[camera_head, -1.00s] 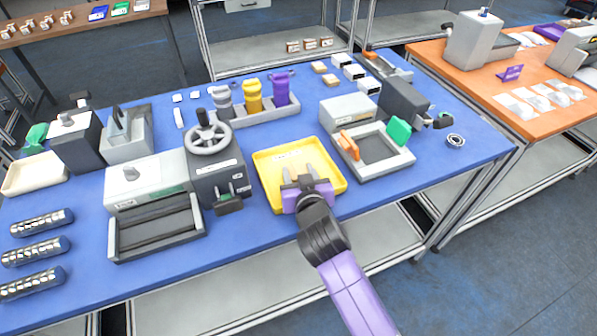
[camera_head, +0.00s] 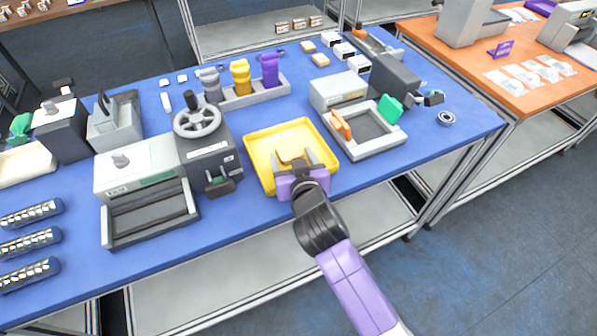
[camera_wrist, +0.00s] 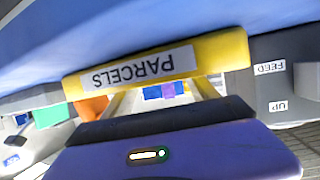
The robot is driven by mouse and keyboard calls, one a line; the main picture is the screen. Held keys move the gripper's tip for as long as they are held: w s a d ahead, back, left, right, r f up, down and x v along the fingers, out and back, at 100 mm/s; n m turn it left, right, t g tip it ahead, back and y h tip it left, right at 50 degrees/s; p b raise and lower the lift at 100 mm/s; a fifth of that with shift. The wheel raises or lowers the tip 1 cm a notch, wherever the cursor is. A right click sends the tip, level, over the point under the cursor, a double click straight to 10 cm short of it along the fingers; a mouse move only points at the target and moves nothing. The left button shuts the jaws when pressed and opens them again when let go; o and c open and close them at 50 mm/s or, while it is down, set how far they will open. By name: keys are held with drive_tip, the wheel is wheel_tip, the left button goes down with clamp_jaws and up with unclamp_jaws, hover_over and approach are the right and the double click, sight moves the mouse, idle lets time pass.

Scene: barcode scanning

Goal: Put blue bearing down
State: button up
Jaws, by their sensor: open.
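A ring-shaped bearing (camera_head: 445,118) lies on the right end of the blue table; it looks silver with a dark centre, and I see no clear blue on it. My gripper (camera_head: 294,160) is open over the yellow tray (camera_head: 256,146), fingers apart and pointing to the tray's far side. I cannot make out a bearing between the fingers, and cannot tell whether they touch the tray. The gripper and wrist hide the tray's near edge. In the wrist view, the tray's rim (camera_wrist: 225,50) with an upside-down "PARCELS" label (camera_wrist: 140,68) is close ahead.
A grey machine with a handwheel (camera_head: 198,118) stands left of the tray. A grey frame with orange and green parts (camera_head: 372,152) stands right of it. A rack with grey, yellow and purple bottles (camera_head: 255,95) is behind. Bare table (camera_head: 440,150) shows around the bearing.

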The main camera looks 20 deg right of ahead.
drive_tip(key=b+v, duration=0.1)
drive_tip(key=v, duration=0.8)
drive_tip(key=shift+s+a+r, duration=0.1)
drive_tip(key=shift+s+r, duration=0.05)
drive_tip(key=shift+s, duration=0.15)
drive_tip(key=s+f+n+y, duration=0.1)
drive_tip(key=s+f, duration=0.2)
drive_tip(key=s, duration=0.5)
drive_tip(key=s+f+n+y, duration=0.1)
drive_tip(key=s+f+y, duration=0.15)
drive_tip(key=s, duration=0.55)
drive_tip(key=s+d+r, duration=0.1)
drive_tip(key=s+r, duration=0.2)
drive_tip(key=s, duration=0.5)
drive_tip(key=s+d+r+t, duration=0.1)
drive_tip(key=s+r, duration=0.2)
drive_tip(key=s, duration=0.5)
drive_tip(key=shift+s+d+h, duration=0.25)
drive_tip(key=shift+s+h, duration=0.05)
drive_tip(key=shift+h, duration=0.15)
drive_tip(key=shift+r, duration=0.15)
